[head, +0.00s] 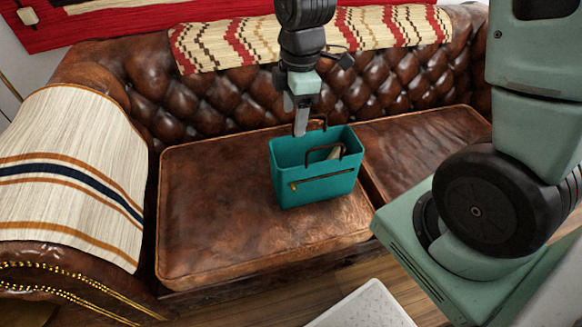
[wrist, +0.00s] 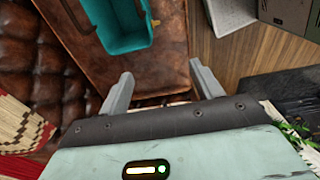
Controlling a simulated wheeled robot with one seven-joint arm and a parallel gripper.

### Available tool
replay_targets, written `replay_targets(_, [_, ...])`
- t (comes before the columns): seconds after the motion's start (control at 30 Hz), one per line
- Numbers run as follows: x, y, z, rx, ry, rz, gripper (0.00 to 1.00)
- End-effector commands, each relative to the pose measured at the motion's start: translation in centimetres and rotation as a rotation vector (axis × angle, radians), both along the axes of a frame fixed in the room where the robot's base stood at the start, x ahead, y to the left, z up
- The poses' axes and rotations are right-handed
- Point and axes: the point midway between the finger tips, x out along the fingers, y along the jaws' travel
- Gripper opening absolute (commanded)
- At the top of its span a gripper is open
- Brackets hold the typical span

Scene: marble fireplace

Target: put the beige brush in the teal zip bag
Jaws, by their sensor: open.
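The teal zip bag (head: 312,192) stands upright and open-topped on the brown leather sofa seat, with dark handles and a zip across its front. A beige piece, seemingly the beige brush (head: 334,153), shows inside the bag at its right end, partly hidden by the handle and walls. My gripper (head: 301,130) is above and behind the bag's back rim in the head view. In the wrist view my gripper (wrist: 161,80) has its fingers apart with nothing between them, and the bag (wrist: 122,42) is at the top, beyond the fingertips.
The sofa seat (head: 205,215) is clear left of the bag. The tufted backrest (head: 230,105) rises behind my gripper. A striped throw (head: 65,165) covers the left armrest. A white surface (head: 365,308) is at the bottom front, beside the wooden floor.

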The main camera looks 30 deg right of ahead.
Motion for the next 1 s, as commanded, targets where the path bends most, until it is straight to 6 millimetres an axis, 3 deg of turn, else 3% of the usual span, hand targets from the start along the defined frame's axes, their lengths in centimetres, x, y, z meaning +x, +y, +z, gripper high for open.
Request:
replay_targets(0.03, [-1.9, 3.0, 1.3, 0.007, 0.002, -0.053, 0.65])
replay_targets(0.2, [-9.0, 9.8, 4.2, 0.013, 0.033, -0.295, 0.65])
replay_targets(0.3, [-13.0, 11.9, 5.2, 0.005, 0.044, -0.423, 0.65])
replay_targets(0.43, [-16.7, 13.0, 5.8, -0.008, 0.049, -0.545, 0.65])
replay_targets(0.6, [-18.6, 13.4, 6.0, -0.015, 0.048, -0.619, 0.65])
replay_targets(0.9, [-18.7, 13.4, 6.0, -0.016, 0.050, -0.628, 0.65])
replay_targets(1.0, [-18.6, 13.4, 6.9, -0.016, 0.050, -0.628, 0.65])
